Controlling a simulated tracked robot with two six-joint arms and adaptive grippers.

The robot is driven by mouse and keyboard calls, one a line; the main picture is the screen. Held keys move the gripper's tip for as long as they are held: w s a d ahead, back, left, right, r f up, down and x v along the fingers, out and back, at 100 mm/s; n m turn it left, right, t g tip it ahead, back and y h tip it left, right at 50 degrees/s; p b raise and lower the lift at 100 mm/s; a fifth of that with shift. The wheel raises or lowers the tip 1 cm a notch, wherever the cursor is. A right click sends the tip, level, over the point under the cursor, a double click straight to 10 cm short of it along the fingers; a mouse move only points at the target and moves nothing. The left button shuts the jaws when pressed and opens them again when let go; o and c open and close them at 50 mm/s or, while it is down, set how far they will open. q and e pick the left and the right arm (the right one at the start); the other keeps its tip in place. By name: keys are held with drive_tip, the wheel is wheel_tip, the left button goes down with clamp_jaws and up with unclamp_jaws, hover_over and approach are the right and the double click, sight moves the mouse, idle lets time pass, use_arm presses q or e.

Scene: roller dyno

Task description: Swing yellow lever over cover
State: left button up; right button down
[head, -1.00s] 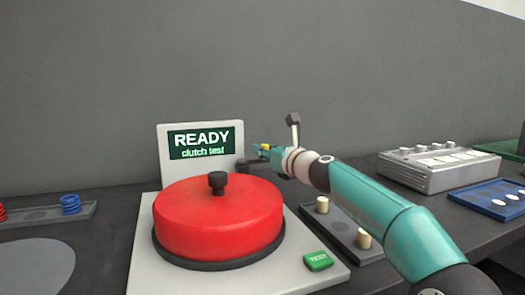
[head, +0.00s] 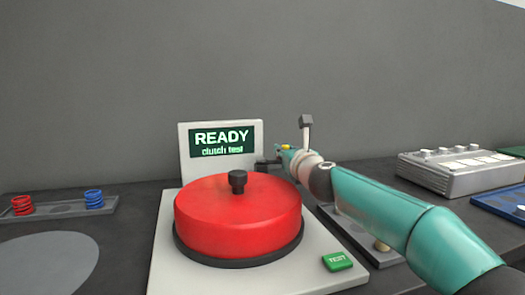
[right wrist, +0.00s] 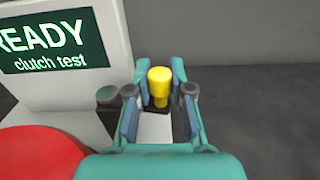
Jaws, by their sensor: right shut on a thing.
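The yellow lever (right wrist: 159,86) stands beside the display in the right wrist view, between the fingers of my right gripper (right wrist: 160,100). My right gripper is shut on it. The red round cover (head: 238,215) sits on the white base, with a black knob (head: 237,182) on top. The lever is at the cover's back right, not over it. The lever's foot is mostly hidden. My left gripper is not in view.
The display (head: 222,143) reads "READY clutch test" behind the cover. A green TEST button (head: 338,262) is at the base's front right. A tray (head: 60,208) with red and blue springs lies left. A grey box (head: 460,172) stands right.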

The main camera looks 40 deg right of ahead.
drive_tip(key=shift+s, duration=0.1)
drive_tip(key=c, duration=1)
unclamp_jaws()
drive_tip(key=shift+a, duration=0.1)
drive_tip(key=shift+s, duration=0.1)
drive_tip(key=v, duration=1.1)
drive_tip(key=shift+s+a, duration=0.25)
drive_tip(key=shift+s, duration=0.1)
